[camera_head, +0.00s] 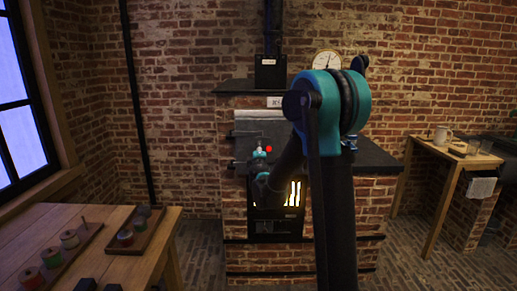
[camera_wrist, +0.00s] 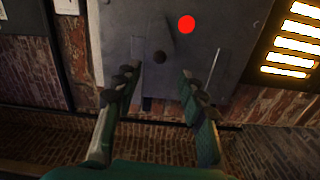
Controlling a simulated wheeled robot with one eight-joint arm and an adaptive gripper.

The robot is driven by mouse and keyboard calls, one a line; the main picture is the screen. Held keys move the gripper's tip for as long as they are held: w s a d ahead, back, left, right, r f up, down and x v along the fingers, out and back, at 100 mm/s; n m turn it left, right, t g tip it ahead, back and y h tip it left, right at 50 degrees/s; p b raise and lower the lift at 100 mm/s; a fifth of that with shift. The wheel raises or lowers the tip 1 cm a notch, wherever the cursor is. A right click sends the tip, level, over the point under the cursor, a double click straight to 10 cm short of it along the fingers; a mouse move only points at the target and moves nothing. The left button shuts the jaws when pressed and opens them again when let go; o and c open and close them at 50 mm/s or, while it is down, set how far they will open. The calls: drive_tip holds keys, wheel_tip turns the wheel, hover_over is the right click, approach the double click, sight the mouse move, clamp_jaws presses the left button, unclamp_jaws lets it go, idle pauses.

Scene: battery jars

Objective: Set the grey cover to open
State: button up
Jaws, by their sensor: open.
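A flat grey metal plate (camera_wrist: 215,50) fills the upper middle of the wrist view, on the brick stove front. Contact cannot be told. In the head view, my gripper (camera_head: 261,151) is small before the stove.
The brick stove (camera_head: 250,262) has a dark top slab (camera_head: 375,155) and a glowing grate (camera_wrist: 291,50) close to the plate. A wooden table (camera_head: 95,245) with spools on trays stands left. A small wooden table (camera_head: 455,152) with a mug stands right.

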drive_tip(key=shift+s+a, duration=0.15)
drive_tip(key=shift+s, duration=1.95)
drive_tip(key=s+d+f+m+g+h, duration=0.2)
drive_tip(key=s+d+f+m+g, duration=0.3)
drive_tip(key=s+d, duration=0.4)
drive_tip(key=s+d+f+m+g+h, duration=0.25)
drive_tip(key=s+d+f+m, duration=0.4)
drive_tip(key=s, duration=0.45)
drive_tip(key=s+a+f+m+g+y, duration=0.2)
drive_tip(key=s+f, duration=0.3)
drive_tip(key=s, duration=0.4)
drive_tip(key=s+a+f+m+g+y, duration=0.2)
drive_tip(key=s+a+f+g+y, duration=0.2)
drive_tip(key=s, duration=0.6)
drive_tip(key=shift+s+a+f, duration=0.15)
drive_tip(key=shift+s+f, duration=0.15)
drive_tip(key=shift+f, duration=0.65)
